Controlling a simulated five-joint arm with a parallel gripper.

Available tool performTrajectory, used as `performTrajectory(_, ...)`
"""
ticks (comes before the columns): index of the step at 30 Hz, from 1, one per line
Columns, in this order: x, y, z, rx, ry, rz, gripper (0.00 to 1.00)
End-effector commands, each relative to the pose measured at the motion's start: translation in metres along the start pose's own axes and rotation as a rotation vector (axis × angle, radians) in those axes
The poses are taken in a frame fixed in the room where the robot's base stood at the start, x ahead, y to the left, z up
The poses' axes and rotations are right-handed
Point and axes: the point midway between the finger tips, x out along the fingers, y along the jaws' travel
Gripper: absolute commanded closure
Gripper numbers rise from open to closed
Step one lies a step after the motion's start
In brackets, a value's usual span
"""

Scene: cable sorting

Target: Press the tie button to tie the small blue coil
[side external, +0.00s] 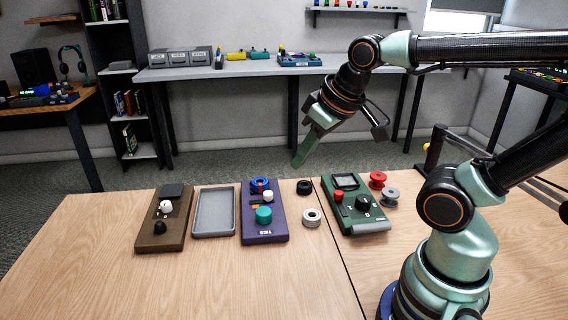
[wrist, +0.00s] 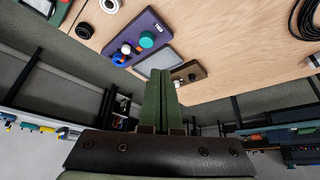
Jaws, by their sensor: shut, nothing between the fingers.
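The small blue coil (side external: 260,184) sits at the far end of the purple tie unit (side external: 264,237), with an orange piece by it. A large teal button (side external: 264,214) is on the near part of the unit, and a small white knob (side external: 268,196) sits between them. In the wrist view the unit (wrist: 152,17) lies beyond my fingers, with the teal button (wrist: 147,39) and part of the blue coil (wrist: 119,59) showing. My gripper (side external: 298,162) is shut and empty, its green fingers pointing down, above and apart from the unit. It also shows in the wrist view (wrist: 160,78).
A grey tray (side external: 213,235) and a brown unit (side external: 146,233) with knobs lie left of the tie unit. A black roll (side external: 304,187) and a white roll (side external: 312,217) lie right. Further right are a green unit (side external: 370,228), a red spool (side external: 378,179) and a grey spool (side external: 391,195). The front tabletop is clear.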

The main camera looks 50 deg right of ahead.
Motion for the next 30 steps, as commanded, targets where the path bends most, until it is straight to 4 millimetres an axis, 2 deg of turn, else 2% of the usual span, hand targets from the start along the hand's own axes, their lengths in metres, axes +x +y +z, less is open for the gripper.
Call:
performTrajectory(23, 0.000, 0.000, 0.000, -0.002, 0.000, 0.000, 1.00)
performTrajectory(26, 0.004, 0.001, -0.003, -0.020, 0.002, 0.002, 1.00)
performTrajectory(30, 0.019, 0.005, -0.015, -0.103, 0.016, 0.008, 1.00)
